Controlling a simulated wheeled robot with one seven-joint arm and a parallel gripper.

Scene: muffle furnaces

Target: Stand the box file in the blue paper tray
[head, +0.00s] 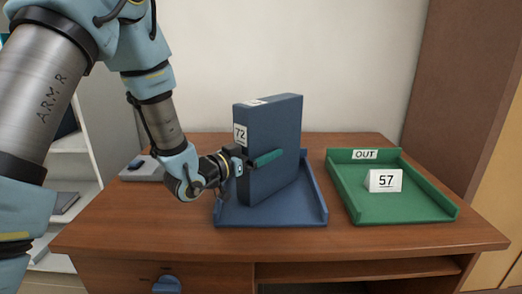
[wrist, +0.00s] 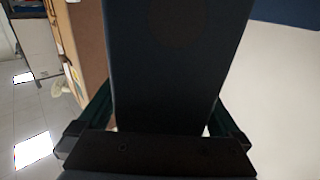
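The dark blue box file (head: 275,150), labelled 72, stands upright in or just above the blue paper tray (head: 230,214); I cannot tell whether its base touches the tray floor. My gripper (head: 266,158) is at the file's left side, with one green finger along its front face. In the wrist view the file (wrist: 175,65) fills the space between the two green fingers of my gripper (wrist: 170,118). The far finger is hidden behind the file in the head view.
A green tray (head: 440,207) marked OUT stands to the right, holding a white card (head: 384,181) reading 57. A grey object (head: 142,170) lies at the back left of the wooden desk (head: 130,215). The desk's front right is clear.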

